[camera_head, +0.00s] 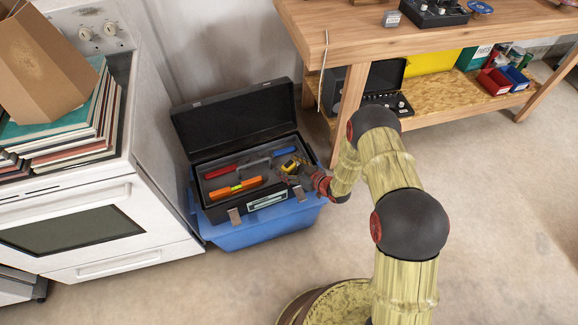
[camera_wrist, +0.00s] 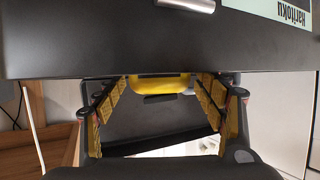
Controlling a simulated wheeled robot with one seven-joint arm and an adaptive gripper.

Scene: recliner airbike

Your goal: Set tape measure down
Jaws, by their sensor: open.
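The yellow and black tape measure (camera_head: 289,166) is at the right end of the open black toolbox (camera_head: 236,211), close to its front wall. My gripper (camera_head: 303,181) reaches over the box's right front corner beside it. In the wrist view, my gripper (camera_wrist: 163,92) is open, with yellow-padded fingers spread left and right. The yellow body of the tape measure (camera_wrist: 160,86) shows between the fingertips, partly hidden by the dark toolbox wall (camera_wrist: 100,42). I cannot tell whether the fingers touch it or what lies under it.
An orange level (camera_head: 236,188) and a red-handled tool (camera_head: 219,171) lie in the toolbox. The toolbox stands on a blue bin (camera_head: 255,232). A white stove (camera_head: 150,160) is on the left, a wooden workbench (camera_head: 350,40) behind on the right. The floor on the right is clear.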

